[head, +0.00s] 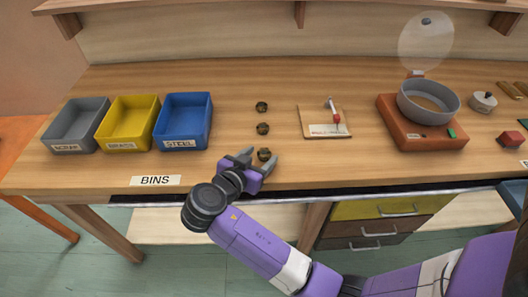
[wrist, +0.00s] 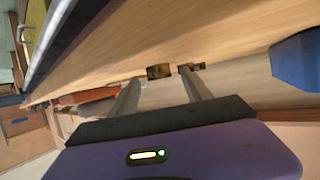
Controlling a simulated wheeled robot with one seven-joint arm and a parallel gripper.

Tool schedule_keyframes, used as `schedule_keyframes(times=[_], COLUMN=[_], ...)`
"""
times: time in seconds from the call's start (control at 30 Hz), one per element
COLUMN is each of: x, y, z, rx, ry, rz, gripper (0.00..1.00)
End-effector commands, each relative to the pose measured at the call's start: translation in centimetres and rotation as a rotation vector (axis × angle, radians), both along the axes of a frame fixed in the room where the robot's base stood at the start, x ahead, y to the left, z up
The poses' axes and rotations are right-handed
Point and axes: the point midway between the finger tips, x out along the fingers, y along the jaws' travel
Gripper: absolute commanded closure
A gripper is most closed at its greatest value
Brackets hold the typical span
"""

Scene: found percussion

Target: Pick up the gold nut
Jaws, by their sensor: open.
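Three small, dark gold-brown nuts stand in a column on the wooden bench in the head view: a far nut (head: 262,106), a middle nut (head: 263,128) and a near nut (head: 264,154). They look much alike in colour. My gripper (head: 261,156) is open at the near nut, with a finger on either side of it. In the wrist view the near nut (wrist: 159,71) shows between the fingertips (wrist: 160,76), apparently at or just past their ends. Another nut (wrist: 199,66) shows beyond the right finger. I cannot tell whether the fingers touch the near nut.
Grey (head: 76,125), yellow (head: 128,123) and blue (head: 183,121) bins stand at the left. A grey bowl (head: 428,101) sits on a red-brown base (head: 421,134). The bench's front edge is close below my gripper.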

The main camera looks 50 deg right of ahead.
Motion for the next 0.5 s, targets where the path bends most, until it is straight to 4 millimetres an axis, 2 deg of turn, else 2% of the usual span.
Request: schedule_keyframes(times=[0.13,0.4,0.5], x=[0.24,0.29,0.29], y=[-1.37,-1.59,-1.58], z=[-0.43,-0.62,-0.61], rx=[-0.001,-0.001,0.000], ry=[0.000,-0.001,-0.001], rz=[0.000,0.002,0.002], gripper=[0.42,0.42,0.62])
